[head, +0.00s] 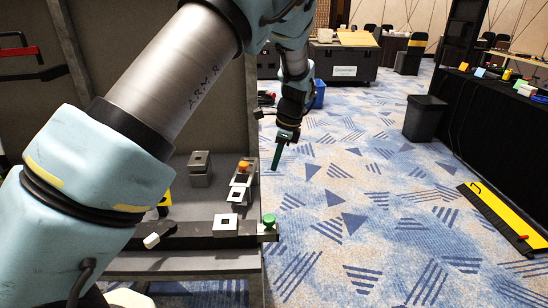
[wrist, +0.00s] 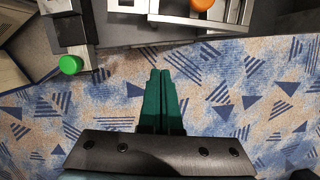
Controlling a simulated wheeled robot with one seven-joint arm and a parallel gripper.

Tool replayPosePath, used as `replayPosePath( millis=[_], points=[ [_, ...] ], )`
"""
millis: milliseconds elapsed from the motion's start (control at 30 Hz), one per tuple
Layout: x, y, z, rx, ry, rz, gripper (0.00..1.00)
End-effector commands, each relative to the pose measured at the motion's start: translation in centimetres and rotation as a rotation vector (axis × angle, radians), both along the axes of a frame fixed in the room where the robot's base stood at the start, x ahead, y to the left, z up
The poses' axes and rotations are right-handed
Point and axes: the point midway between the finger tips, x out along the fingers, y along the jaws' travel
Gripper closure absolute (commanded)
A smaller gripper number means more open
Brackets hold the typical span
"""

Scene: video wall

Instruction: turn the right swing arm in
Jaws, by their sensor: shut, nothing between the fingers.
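My gripper (head: 276,163) has green fingers, closed together and empty, pointing down over the carpet to the right of the dark frame. They also show in the wrist view (wrist: 161,75). A dark bar with a green knob (head: 268,220) at its right end lies along the frame's front edge; it looks like the right swing arm, but I cannot be sure. The knob shows in the wrist view (wrist: 70,64), left of the fingers and apart from them. A silver bracket with an orange knob (head: 243,166) sits behind the bar. My arm hides much of the frame's left side.
A grey block (head: 200,169) stands on the frame's shelf. A black bin (head: 424,118), a yellow-and-black floor piece (head: 497,216) and a black-draped table (head: 487,112) are at the right. The carpet between is clear.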

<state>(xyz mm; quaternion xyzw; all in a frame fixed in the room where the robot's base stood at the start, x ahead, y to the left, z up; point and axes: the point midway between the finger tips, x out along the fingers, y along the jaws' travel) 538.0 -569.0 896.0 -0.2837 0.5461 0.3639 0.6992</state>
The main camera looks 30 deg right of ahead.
Motion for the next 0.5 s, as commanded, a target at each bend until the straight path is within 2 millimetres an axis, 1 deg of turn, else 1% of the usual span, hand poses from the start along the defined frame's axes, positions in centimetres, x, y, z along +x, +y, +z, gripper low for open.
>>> replayPosePath(
  millis=[300, 333, 367, 500],
  points=[
    [0.9, 1.4, -6.1, 0.003, 0.001, 0.003, 1.00],
    [1.1, 1.7, -6.5, 0.004, 0.000, 0.003, 1.00],
    [1.5, 2.2, -6.0, 0.002, -0.001, 0.005, 1.00],
    [2.5, 3.7, -6.1, 0.001, 0.000, 0.003, 1.00]
  ],
)
